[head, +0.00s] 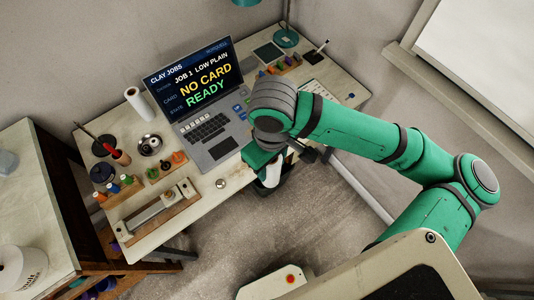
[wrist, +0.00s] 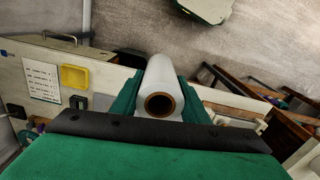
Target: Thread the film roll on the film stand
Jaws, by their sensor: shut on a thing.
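My gripper (head: 268,163) is in front of the table's near edge, below the laptop. It is shut on a white film roll (wrist: 160,80). In the wrist view the roll lies between the green jaws, its open brown core facing the camera. In the head view part of the white roll (head: 272,175) shows below the gripper, clear of the tabletop. A wooden base with a metal bar (head: 155,212) sits at the table's near left corner. It may be the film stand, but I cannot tell for sure.
The table (head: 235,190) carries an open laptop (head: 200,95), a white upright roll (head: 140,103) and several coloured bottles (head: 126,180). A small round silver thing (head: 221,183) lies near the front edge. A cabinet with a larger white roll (head: 22,268) stands at left.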

